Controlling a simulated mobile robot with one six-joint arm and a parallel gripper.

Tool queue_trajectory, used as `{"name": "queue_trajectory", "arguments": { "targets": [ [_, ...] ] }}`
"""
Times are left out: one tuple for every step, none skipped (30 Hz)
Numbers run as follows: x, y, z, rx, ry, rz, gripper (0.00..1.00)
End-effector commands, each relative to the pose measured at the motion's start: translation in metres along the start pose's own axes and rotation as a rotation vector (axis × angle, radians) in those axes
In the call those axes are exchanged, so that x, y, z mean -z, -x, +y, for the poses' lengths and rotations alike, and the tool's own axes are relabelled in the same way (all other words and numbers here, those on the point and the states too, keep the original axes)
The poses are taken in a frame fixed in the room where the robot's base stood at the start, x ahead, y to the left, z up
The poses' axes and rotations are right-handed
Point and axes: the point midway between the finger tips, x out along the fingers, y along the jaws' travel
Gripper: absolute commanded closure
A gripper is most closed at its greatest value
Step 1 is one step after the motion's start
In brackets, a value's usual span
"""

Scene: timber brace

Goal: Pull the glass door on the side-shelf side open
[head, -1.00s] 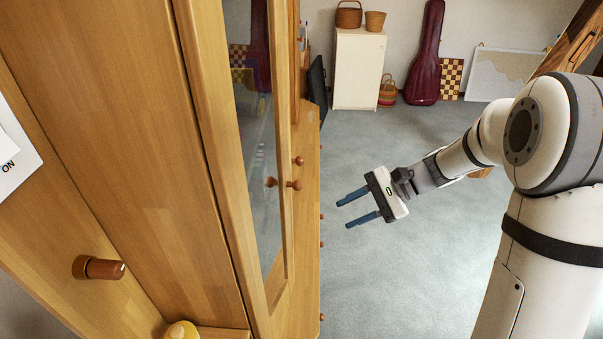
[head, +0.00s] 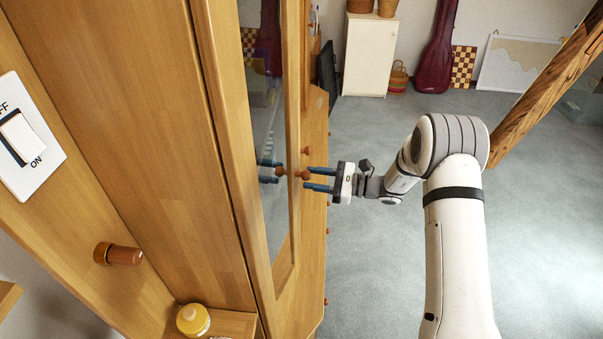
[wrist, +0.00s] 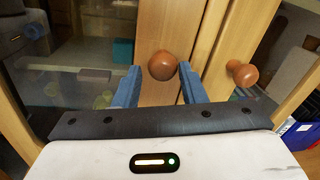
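The glass door (head: 287,230) stands shut in the wooden cabinet, with a light wood frame around its pane (head: 262,110). A round brown knob (head: 304,174) sits on its frame and is mirrored in the glass. My gripper (head: 311,179) is open in front of it, its blue fingers pointing at the door. In the wrist view, the knob (wrist: 162,65) shows between the fingertips (wrist: 159,72), with a small gap visible on each side. A second knob (wrist: 242,73) on the neighbouring door lies outside the right finger.
A side shelf (head: 230,324) with a yellow-lidded jar (head: 193,319) is at the lower left. A brown peg (head: 118,254) and a light switch (head: 28,140) are on the left panel. A slanted timber brace (head: 545,90) stands at the right. Grey floor is open behind my arm.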

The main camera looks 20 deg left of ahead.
Motion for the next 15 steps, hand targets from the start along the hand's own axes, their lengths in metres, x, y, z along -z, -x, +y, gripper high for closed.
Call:
{"name": "queue_trajectory", "arguments": {
  "targets": [
    [-0.002,-0.008,0.000,-0.002,0.000,0.000,0.63],
    [-0.002,-0.012,0.000,-0.001,0.000,0.000,0.63],
    [-0.001,-0.016,0.000,-0.001,0.000,0.001,0.63],
    [-0.001,-0.018,0.000,-0.001,0.000,0.001,0.63],
    [-0.001,-0.020,0.000,-0.001,0.001,0.001,0.63],
    [-0.001,-0.023,0.000,0.000,0.001,0.001,0.63],
    [-0.001,-0.024,0.000,0.000,0.001,0.001,0.63],
    [-0.001,-0.025,0.000,0.001,0.001,0.001,0.63],
    [-0.001,-0.025,0.000,0.001,0.001,0.001,0.63],
    [0.000,-0.026,0.000,0.001,0.001,0.001,0.63],
    [0.000,-0.026,0.000,0.001,0.001,0.001,0.63],
    [0.000,-0.025,0.000,0.001,0.001,0.001,0.63],
    [0.000,-0.025,0.000,0.001,0.001,0.001,0.63],
    [0.000,-0.025,0.000,0.001,0.001,0.001,0.63],
    [0.000,-0.025,0.000,0.001,0.001,0.001,0.63]
  ]
}}
